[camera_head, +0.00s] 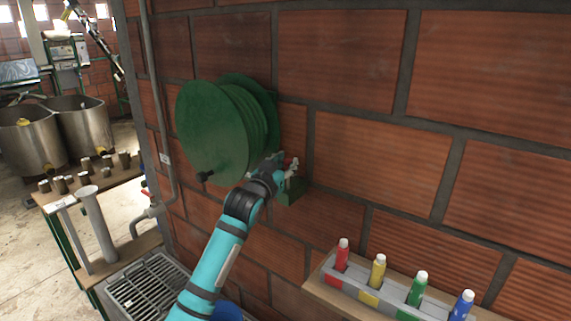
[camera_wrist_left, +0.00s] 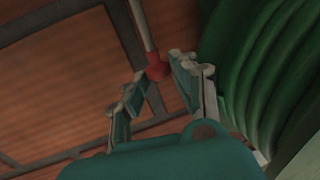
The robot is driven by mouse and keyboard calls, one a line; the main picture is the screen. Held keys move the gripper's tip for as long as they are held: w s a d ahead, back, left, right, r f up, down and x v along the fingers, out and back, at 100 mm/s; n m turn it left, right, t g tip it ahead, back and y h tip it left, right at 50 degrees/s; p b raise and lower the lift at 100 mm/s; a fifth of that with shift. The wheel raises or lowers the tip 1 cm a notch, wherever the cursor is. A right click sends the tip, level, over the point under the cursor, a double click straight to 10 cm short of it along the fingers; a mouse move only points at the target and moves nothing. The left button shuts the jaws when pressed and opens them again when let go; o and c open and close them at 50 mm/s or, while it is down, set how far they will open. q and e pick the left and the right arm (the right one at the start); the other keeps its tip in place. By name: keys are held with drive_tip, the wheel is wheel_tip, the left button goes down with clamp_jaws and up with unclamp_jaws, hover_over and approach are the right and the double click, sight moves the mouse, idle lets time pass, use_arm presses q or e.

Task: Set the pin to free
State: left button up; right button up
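The pin shows in the left wrist view as a red knob (camera_wrist_left: 156,69) on a thin grey rod. A small red tip (camera_head: 295,161) shows by the green bracket beside the green reel (camera_head: 215,132) in the head view. My left gripper (camera_head: 281,162) is at that bracket, just right of the reel. In the left wrist view my left gripper (camera_wrist_left: 160,76) has its fingers apart, with the red knob between or just beyond the fingertips. I cannot tell whether they touch it. The pin's seat is hidden. My right gripper is not in view.
The brick wall (camera_head: 370,160) stands close behind the reel and bracket. A shelf (camera_head: 318,285) with several coloured bottles is at lower right. A metal grate (camera_head: 150,288) and a wooden table with small cups are at left, with steel tanks (camera_head: 85,125) beyond.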

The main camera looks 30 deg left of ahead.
use_arm(q)
clamp_jaws()
wheel_tip(320, 180, up, 3)
drive_tip(key=shift+r+p, duration=0.1)
drive_tip(key=shift+p, duration=0.95)
drive_tip(key=o, duration=0.7)
unclamp_jaws()
